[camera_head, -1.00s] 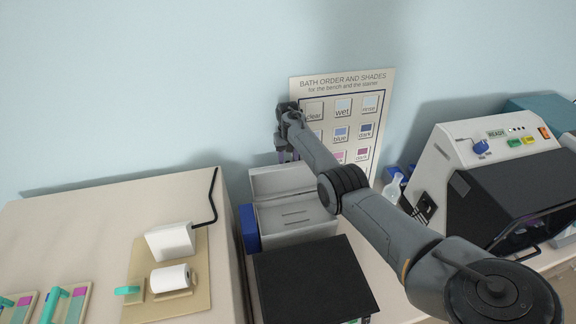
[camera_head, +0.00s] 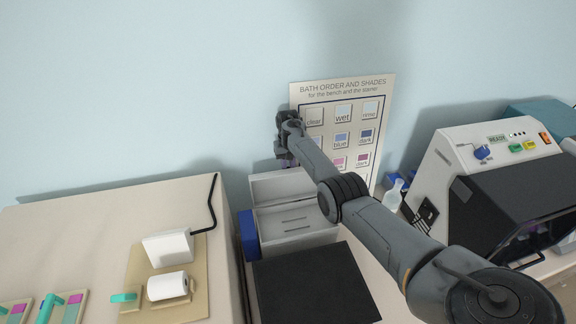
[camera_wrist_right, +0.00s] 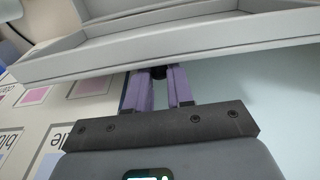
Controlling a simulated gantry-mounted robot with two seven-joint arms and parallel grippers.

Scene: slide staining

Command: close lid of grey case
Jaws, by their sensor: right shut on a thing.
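The grey case (camera_head: 305,238) stands open on the counter against the wall, with its lid (camera_head: 284,187) raised at the back. My right gripper (camera_head: 284,162) is at the lid's upper edge, pointing down from above and behind. In the right wrist view, its purple fingers (camera_wrist_right: 160,84) are close together at the edge of the lid (camera_wrist_right: 190,58), with a small dark part between them. The jaws are shut on the lid, though the exact contact is partly hidden. My left gripper is not in view.
A poster (camera_head: 342,92) is behind my right arm. The stainer (camera_head: 500,170) stands on the right.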

